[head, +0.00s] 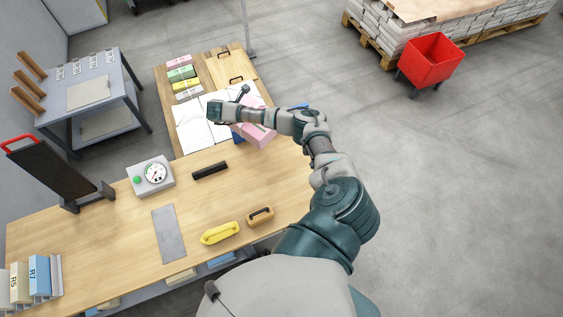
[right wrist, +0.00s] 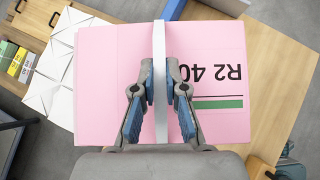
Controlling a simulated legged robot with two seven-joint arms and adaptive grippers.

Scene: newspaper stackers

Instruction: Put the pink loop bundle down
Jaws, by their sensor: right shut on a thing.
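The pink loop bundle (head: 262,138) is a flat pink block under my right forearm in the head view, partly hidden by it. In the right wrist view the pink bundle (right wrist: 110,85) fills the middle, with a white band (right wrist: 160,45) across it and a label reading "R2 40" with a green stripe. My right gripper (right wrist: 160,88) is shut on the band at the bundle's middle. The fingertips are hidden by the arm in the head view. I cannot tell whether the bundle touches the surface below. My left gripper is not in view.
White sheets (head: 192,134) lie left of the bundle, with small coloured bundles (head: 182,73) behind. The wooden table (head: 110,240) holds a dial scale (head: 151,176), a black bar (head: 210,170) and a yellow item (head: 220,233). A red bin (head: 430,62) stands on the floor.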

